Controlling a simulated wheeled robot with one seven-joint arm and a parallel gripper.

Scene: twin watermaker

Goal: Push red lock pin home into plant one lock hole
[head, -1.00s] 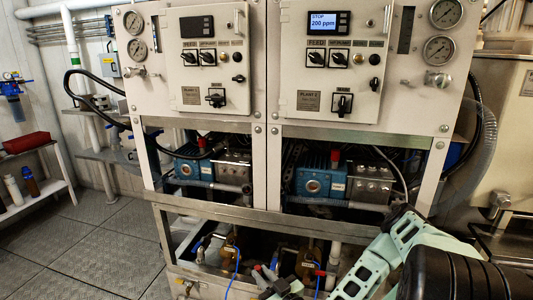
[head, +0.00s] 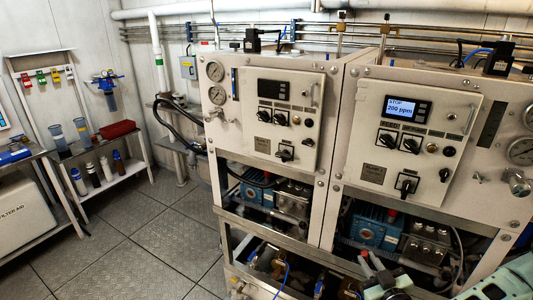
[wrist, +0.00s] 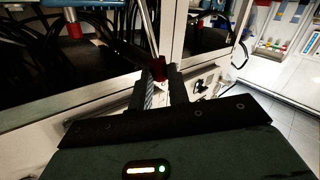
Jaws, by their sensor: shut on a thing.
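My gripper (head: 372,268) is low at the right in the head view, in front of plant two's open lower bay. In the wrist view my gripper (wrist: 158,76) has its two dark fingers closed on a small dark red thing (wrist: 158,68), which I take for the red lock pin. Its far end is hard to make out. Plant one is the left cabinet panel (head: 262,95), with a black main switch (head: 284,153) low on its door. The lock hole is too small to tell. The gripper is well apart from that panel.
Plant two's panel (head: 412,110) reads "STOP 200 ppm". Frame rails and blue pumps (head: 375,228) fill the lower bays. A board with coloured tags (head: 48,76) and shelves with bottles (head: 92,174) stand at the left. The chequered floor (head: 150,240) is clear there.

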